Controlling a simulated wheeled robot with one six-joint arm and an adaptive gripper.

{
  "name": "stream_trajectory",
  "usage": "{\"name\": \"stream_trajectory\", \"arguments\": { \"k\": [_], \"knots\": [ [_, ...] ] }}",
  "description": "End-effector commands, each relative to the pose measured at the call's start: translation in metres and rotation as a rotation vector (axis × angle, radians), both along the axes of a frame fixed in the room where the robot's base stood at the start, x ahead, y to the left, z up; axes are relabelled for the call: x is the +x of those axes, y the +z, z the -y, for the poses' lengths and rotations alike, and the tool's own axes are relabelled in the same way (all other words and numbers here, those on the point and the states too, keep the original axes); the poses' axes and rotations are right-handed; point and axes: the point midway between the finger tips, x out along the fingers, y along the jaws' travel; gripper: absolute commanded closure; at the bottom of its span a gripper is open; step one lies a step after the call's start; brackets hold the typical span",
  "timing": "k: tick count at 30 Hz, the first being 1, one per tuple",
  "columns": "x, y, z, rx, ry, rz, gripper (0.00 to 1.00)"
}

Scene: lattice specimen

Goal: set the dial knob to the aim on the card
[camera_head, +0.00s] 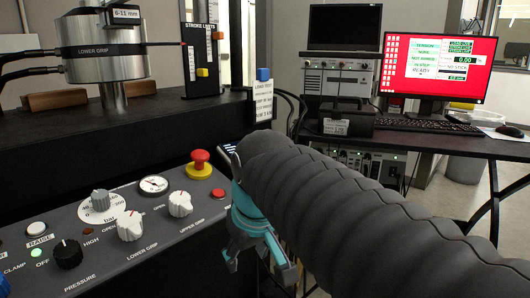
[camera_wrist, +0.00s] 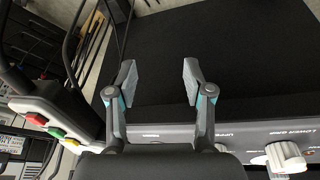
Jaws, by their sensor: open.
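The dial knob (camera_head: 100,200) is a grey knob on a round white scale marked in bar, on the sloping grey control panel at the left of the head view. Its exact setting is too small to read. A white card (camera_head: 263,104) with a blue top stands beyond the panel; its small print is not legible. My gripper (camera_head: 259,266) is to the right of the panel, well apart from the dial knob, partly hidden by my arm. In the wrist view my gripper (camera_wrist: 159,82) is open and empty, over the dark machine top. The dial knob and card cannot be made out there.
White grip knobs (camera_head: 130,225) (camera_head: 180,204), a black pressure knob (camera_head: 68,254), a gauge (camera_head: 153,185) and a red mushroom button (camera_head: 200,160) crowd the panel. The wrist view shows a white knob (camera_wrist: 285,156) and a handset (camera_wrist: 52,122). A desk with a red monitor (camera_head: 437,67) stands behind.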

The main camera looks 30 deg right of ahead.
Motion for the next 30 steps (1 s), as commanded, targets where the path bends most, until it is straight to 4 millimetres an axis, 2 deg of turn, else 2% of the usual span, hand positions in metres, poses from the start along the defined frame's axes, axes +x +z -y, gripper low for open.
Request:
{"name": "stream_trajectory", "arguments": {
  "k": [1,6,12,15,21,26,30],
  "knots": [
    [0.016,0.029,0.007,-0.009,0.011,-0.026,0.48],
    [0.059,0.097,0.031,-0.034,0.067,-0.118,0.48],
    [0.104,0.164,0.064,-0.045,0.135,-0.222,0.48],
    [0.122,0.191,0.082,-0.043,0.171,-0.271,0.48],
    [0.145,0.224,0.111,-0.032,0.23,-0.344,0.48],
    [0.152,0.234,0.121,-0.025,0.256,-0.371,0.48],
    [0.153,0.233,0.124,-0.022,0.263,-0.381,0.48]
  ]
}}
